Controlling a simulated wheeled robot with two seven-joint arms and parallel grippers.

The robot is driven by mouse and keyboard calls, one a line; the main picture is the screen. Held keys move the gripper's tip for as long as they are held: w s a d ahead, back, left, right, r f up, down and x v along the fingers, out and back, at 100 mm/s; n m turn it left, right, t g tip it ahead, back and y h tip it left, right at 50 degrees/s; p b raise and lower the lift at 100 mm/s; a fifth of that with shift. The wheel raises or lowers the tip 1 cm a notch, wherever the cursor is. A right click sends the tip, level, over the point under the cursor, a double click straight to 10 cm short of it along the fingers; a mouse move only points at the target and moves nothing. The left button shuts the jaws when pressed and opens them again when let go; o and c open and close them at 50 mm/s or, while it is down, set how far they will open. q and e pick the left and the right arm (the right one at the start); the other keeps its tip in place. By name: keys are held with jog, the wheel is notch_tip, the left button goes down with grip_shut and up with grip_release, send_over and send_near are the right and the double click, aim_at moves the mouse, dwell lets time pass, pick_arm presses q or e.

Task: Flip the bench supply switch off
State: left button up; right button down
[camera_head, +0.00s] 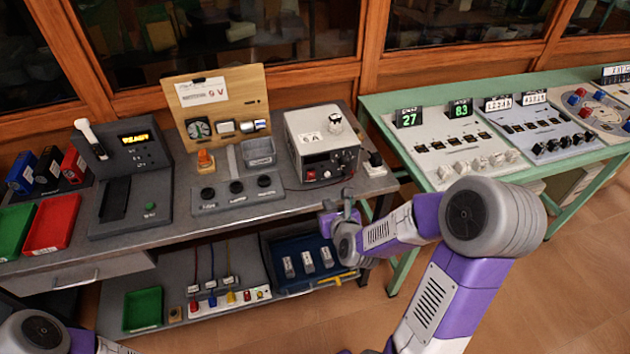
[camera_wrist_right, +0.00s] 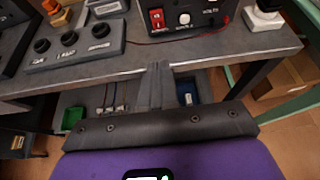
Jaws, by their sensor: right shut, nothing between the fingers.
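The bench supply (camera_head: 322,140) is a pale box with a dark front panel on the right end of the grey bench. It also shows in the right wrist view (camera_wrist_right: 205,14), cut off by the top edge. Its red rocker switch (camera_head: 311,175) is at the front's lower left; the wrist view shows the switch (camera_wrist_right: 156,18) with a white mark, but its position is unclear. My right gripper (camera_head: 347,194) is shut and empty, in front of and below the supply, apart from it. The wrist view shows its closed fingers (camera_wrist_right: 157,75) near the bench edge. My left gripper is out of view.
A grey block with black knobs (camera_head: 236,189) stands left of the supply. A blue tray (camera_head: 290,250) lies on the lower shelf. A green table (camera_head: 420,105) with panels stands to the right.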

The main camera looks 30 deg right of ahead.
dwell(0.3)
jog(key=b, duration=0.2)
send_near(312, 174)
jog(key=w+f, duration=0.2)
jog(key=w+d+f, duration=0.1)
jog(key=w, duration=0.1)
jog(key=shift+f, duration=0.4)
jog(key=shift+w+d+r, duration=0.1)
jog(key=shift+w+r, duration=0.2)
jog(key=shift+w, duration=0.4)
jog(key=p, duration=0.1)
jog(key=r+p, duration=0.1)
jog(key=shift+w+d+g+p, duration=0.15)
jog(key=shift+w+g+p, duration=0.1)
jog(key=shift+g+p, duration=0.15)
jog(key=shift+f+b, duration=0.3)
jog(key=shift+f, duration=0.05)
jog(key=shift+r, duration=0.1)
